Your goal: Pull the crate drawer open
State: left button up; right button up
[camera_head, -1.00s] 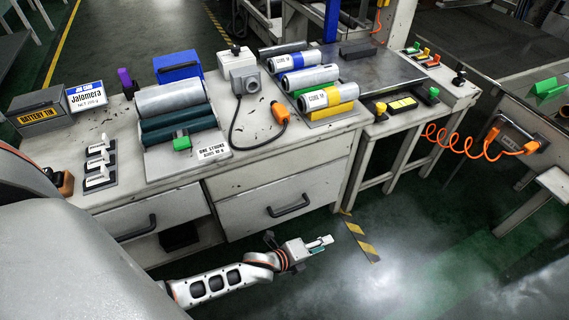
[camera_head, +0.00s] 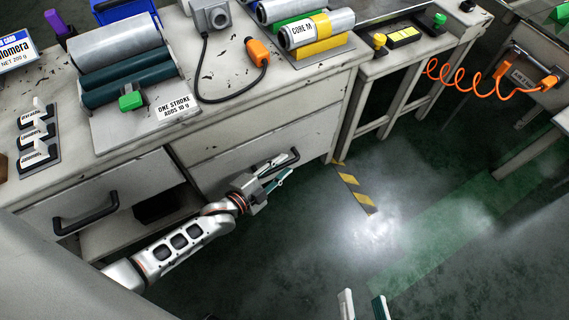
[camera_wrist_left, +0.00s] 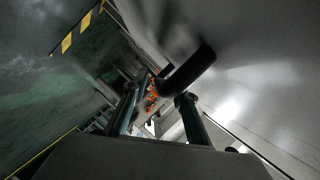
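The wide drawer front (camera_head: 215,175) under the bench has a black bar handle (camera_head: 291,156). No label shows that it is the crate drawer; it looks closed. My left gripper (camera_head: 277,174) is at this handle, fingers apart. In the left wrist view the black handle (camera_wrist_left: 190,67) lies just beyond the spread fingers of the left gripper (camera_wrist_left: 158,108), close to the grey front; I cannot tell whether they touch it. My right gripper (camera_head: 364,306) shows only its two separated fingertips at the bottom edge, over the floor, empty.
A second drawer (camera_head: 140,185) with a black handle (camera_head: 87,213) is at left, above an open shelf holding a dark object (camera_head: 160,206). The benchtop carries rollers and a corded orange plug (camera_head: 258,52). The floor at right is clear around a striped strip (camera_head: 355,190).

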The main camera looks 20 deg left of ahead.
pick_arm(q)
jog(key=shift+w+d+f, duration=0.1)
jog(key=shift+w+d, duration=0.05)
jog(key=shift+w, duration=0.4)
pick_arm(e)
jog(key=shift+a, duration=0.2)
pick_arm(q)
grip_shut()
jog(key=shift+s, duration=0.1)
pick_arm(e)
jog(key=shift+d, duration=0.1)
